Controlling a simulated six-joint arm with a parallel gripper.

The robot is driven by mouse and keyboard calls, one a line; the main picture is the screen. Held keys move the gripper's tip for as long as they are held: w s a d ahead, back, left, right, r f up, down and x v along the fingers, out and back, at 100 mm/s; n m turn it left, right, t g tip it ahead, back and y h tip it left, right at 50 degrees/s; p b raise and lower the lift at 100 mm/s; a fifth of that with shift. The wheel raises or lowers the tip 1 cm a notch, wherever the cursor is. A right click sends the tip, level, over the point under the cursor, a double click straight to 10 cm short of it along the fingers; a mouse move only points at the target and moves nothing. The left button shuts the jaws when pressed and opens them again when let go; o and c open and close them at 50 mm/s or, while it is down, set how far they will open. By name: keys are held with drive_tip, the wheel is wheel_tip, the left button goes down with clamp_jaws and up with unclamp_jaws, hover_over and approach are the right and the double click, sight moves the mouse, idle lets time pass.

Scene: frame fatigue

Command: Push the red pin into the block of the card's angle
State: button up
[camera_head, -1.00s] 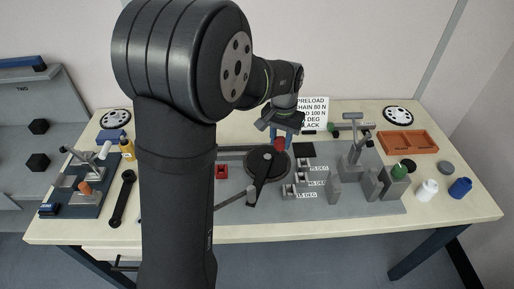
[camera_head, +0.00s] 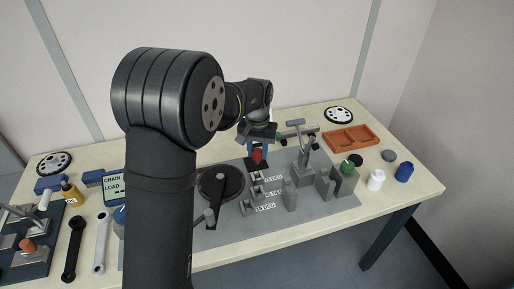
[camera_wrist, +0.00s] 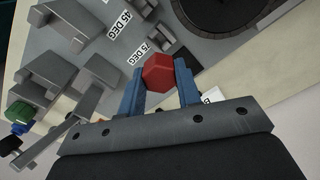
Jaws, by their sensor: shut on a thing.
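My gripper (camera_head: 258,158) is shut on the red pin (camera_head: 257,155), just above and behind the 75 DEG block (camera_head: 256,176). In the wrist view the red pin (camera_wrist: 158,72) sits between the two blue fingers (camera_wrist: 160,88). The 45 DEG block (camera_head: 254,190) and the 15 DEG block (camera_head: 248,207) stand in a row in front of it, each with a white label. Whether the pin touches the 75 DEG block cannot be told. The card is not readable now; a white corner with a letter (camera_wrist: 213,95) shows beside my gripper in the wrist view.
A dark round disc with a lever (camera_head: 220,183) lies left of the blocks. Grey upright fixtures (camera_head: 290,195) and a T-handled stand (camera_head: 303,145) stand to the right.

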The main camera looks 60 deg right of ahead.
sight(257, 161)
drive_tip(key=shift+f, duration=2.35)
drive_tip(key=shift+f, duration=1.9)
drive_tip(key=o, duration=0.9)
drive_tip(key=shift+o, duration=0.2)
wheel_tip(257, 161, up, 17)
drive_tip(key=shift+r, duration=0.2)
